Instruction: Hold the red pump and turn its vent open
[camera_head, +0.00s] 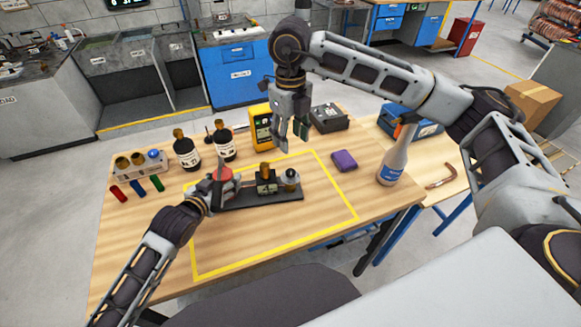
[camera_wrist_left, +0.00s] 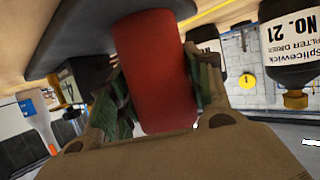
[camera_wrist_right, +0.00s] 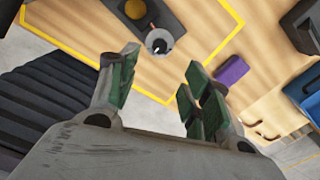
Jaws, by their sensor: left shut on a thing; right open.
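The red pump (camera_head: 221,178) sits at the left end of a dark base plate (camera_head: 262,193) inside the yellow outline on the table. My left gripper (camera_head: 215,190) is shut on the red pump body; the left wrist view shows the red cylinder (camera_wrist_left: 157,70) between its green pads. A dark block with a brass cap (camera_head: 265,170) and a grey round part with a dark top (camera_head: 291,176) stand on the same plate. I cannot tell which part is the vent. My right gripper (camera_head: 293,132) is open and empty, raised above and behind the plate's right end.
Behind the plate stand two dark bottles (camera_head: 187,152), a yellow device (camera_head: 262,127) and a grey box (camera_head: 328,118). The table front inside the outline is clear.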

